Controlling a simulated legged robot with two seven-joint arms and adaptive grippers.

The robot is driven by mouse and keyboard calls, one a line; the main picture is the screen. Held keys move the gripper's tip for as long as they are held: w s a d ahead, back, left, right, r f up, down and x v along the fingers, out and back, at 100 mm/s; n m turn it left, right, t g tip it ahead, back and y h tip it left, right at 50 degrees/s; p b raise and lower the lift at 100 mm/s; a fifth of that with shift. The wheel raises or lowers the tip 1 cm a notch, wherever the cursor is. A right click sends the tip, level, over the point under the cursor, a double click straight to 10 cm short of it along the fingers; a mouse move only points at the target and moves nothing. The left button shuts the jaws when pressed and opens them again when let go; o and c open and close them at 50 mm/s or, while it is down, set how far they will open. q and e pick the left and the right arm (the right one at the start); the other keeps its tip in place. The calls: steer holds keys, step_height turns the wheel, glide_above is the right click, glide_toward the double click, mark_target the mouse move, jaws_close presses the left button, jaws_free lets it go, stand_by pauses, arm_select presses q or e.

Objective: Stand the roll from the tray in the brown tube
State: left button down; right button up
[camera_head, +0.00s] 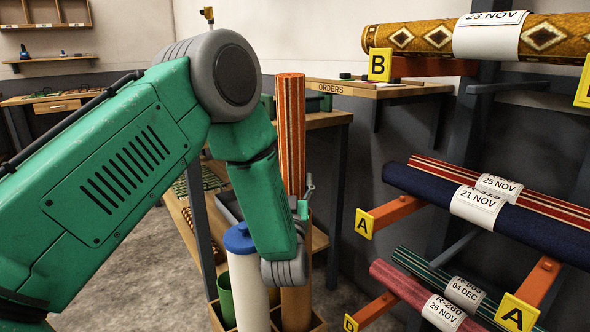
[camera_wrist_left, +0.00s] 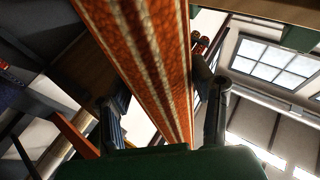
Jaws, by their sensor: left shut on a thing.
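The roll (camera_head: 290,130), orange-red with pale stripes, stands upright in the head view. My left gripper (camera_head: 303,208) is shut on it near its lower part. In the left wrist view the roll (camera_wrist_left: 150,60) runs between the two fingers of the gripper (camera_wrist_left: 165,110). The brown tube (camera_head: 296,308) stands upright below, in line with the roll. My gripper and wrist hide the roll's lower end and the tube's mouth, so I cannot tell whether the roll is inside the tube. My right gripper is in neither view.
A white tube with a blue cap (camera_head: 239,240) and a green bin (camera_head: 225,298) stand left of the brown tube in a wooden crate (camera_head: 318,322). A rack with tagged rolls (camera_head: 490,210) and orange arms (camera_head: 395,212) lies to the right. An orders shelf (camera_head: 375,90) is behind.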

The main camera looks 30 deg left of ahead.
arm_select(q)
steer(key=shift+s+f, duration=0.15)
steer(key=shift+f, duration=0.4)
steer(key=shift+d+f, duration=0.15)
steer(key=shift+f, duration=1.45)
steer(key=shift+d, duration=0.1)
steer(key=c, duration=0.6)
jaws_free()
steer(key=shift+r, duration=0.1)
